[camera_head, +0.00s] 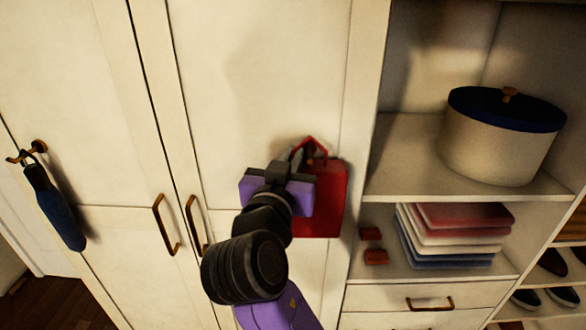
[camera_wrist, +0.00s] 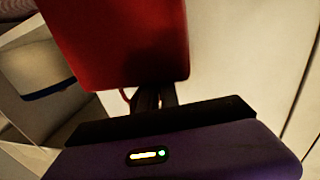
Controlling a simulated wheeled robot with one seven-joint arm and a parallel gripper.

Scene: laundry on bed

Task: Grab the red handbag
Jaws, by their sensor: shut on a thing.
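The red handbag (camera_head: 327,200) is in front of the white wardrobe door in the head view, partly hidden behind my gripper. Its red handle rises to a peak above the bag. My gripper (camera_head: 303,158) is at the handle, with its fingers shut on it. In the wrist view the red bag (camera_wrist: 125,40) fills the upper middle, and my gripper's dark fingers (camera_wrist: 155,97) meet a thin red strap at the bag's edge. The exact grip on the handle is partly hidden.
White wardrobe doors with brass handles (camera_head: 165,225) stand behind. A blue umbrella (camera_head: 55,208) hangs from a hook at left. Open shelves at right hold a cream basket with a blue lid (camera_head: 497,145), folded cloths (camera_head: 455,237) and small red-brown blocks (camera_head: 375,257). Shoes (camera_head: 552,262) sit far right.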

